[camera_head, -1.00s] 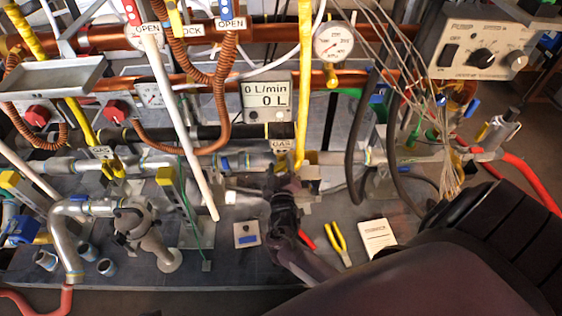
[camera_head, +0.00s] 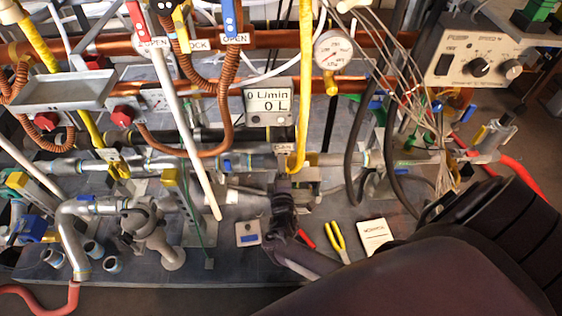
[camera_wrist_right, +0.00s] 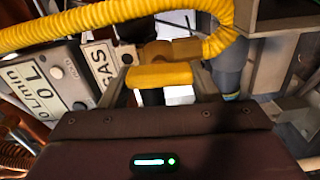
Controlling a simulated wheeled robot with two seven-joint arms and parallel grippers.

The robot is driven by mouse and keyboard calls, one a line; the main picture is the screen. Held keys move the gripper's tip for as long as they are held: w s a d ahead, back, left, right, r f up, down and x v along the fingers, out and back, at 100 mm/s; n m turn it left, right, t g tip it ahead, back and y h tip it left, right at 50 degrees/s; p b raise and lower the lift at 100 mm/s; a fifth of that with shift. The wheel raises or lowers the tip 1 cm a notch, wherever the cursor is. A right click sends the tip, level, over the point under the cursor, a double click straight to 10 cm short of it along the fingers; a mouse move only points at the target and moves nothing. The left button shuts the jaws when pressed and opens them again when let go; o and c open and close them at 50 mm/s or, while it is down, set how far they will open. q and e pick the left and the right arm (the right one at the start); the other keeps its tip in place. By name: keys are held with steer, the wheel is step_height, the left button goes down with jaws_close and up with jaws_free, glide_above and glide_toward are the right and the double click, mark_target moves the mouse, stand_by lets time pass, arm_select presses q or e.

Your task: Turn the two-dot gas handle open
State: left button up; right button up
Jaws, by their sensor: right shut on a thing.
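My right gripper (camera_head: 284,184) is at the pipe just below the small GAS label (camera_head: 284,148) in the head view. In the right wrist view my right gripper (camera_wrist_right: 160,82) is shut on a yellow gas handle (camera_wrist_right: 160,75), which lies across between its fingers. The GAS label also shows left of the handle in the wrist view (camera_wrist_right: 103,66). The gripper hides the handle in the head view. I cannot make out any dots on it. Another yellow valve handle (camera_head: 118,170) sits on the same pipe run further left. My left gripper is not in view.
A flow meter (camera_head: 268,102) reading 0 L stands behind the gripper. A yellow hose (camera_head: 304,80) comes down close beside it.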

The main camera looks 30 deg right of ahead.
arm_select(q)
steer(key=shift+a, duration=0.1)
arm_select(e)
steer(key=shift+n, duration=0.3)
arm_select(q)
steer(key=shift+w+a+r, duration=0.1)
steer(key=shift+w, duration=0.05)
arm_select(e)
steer(key=o, duration=1)
steer(key=shift+s+a, duration=0.2)
steer(key=shift+s, duration=0.1)
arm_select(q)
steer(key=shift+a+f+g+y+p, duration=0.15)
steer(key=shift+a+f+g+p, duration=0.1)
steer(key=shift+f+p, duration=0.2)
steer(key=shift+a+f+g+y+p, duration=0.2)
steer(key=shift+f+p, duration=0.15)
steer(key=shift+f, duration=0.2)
arm_select(e)
steer(key=v, duration=0.7)
